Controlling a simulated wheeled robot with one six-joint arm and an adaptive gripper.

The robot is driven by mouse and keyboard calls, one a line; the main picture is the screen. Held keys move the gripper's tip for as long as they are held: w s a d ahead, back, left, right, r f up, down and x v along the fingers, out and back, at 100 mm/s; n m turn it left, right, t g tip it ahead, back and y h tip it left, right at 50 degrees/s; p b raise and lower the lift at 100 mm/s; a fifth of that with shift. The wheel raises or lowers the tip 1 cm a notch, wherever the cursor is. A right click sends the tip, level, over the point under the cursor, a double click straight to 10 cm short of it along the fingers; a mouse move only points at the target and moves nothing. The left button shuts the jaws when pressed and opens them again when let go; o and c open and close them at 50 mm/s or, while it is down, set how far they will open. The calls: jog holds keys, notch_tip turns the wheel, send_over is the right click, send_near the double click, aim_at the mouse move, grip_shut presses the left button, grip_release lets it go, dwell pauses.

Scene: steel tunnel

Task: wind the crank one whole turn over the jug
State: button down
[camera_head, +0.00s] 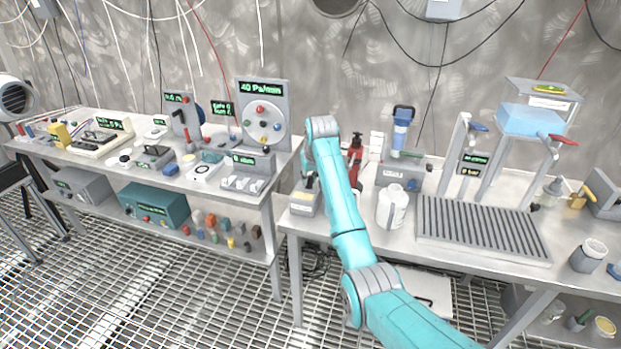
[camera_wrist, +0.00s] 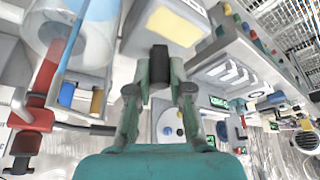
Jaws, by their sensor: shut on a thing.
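My gripper (camera_wrist: 158,82) is shut on a small dark grip (camera_wrist: 158,58) in the wrist view, with one finger on each side. The grip looks like the crank's handle, but the rest of the crank is hard to make out. A grey box with a pale yellow panel (camera_wrist: 178,22) is just beyond it. In the head view, my arm hides most of the gripper, near a small grey box (camera_head: 303,203) at the bench's left end. A white jug (camera_head: 391,208) stands upright on the bench, right of my arm. A pale rounded vessel (camera_wrist: 80,32) at the wrist view's upper left may be this jug.
A red device (camera_head: 355,150) and a blue-topped unit (camera_head: 402,135) stand behind the jug. A ribbed grey tray (camera_head: 480,228) lies to its right. The left bench (camera_head: 225,205) carries instruments, with a gap between benches. The grated floor in front is open.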

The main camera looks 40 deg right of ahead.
jog(key=c, duration=1.3)
grip_release()
jog(key=shift+r, duration=0.1)
jog(key=v, duration=1.1)
jog(key=shift+s+a+r, duration=0.1)
jog(key=shift+s+r, duration=0.15)
jog(key=shift+r, duration=0.1)
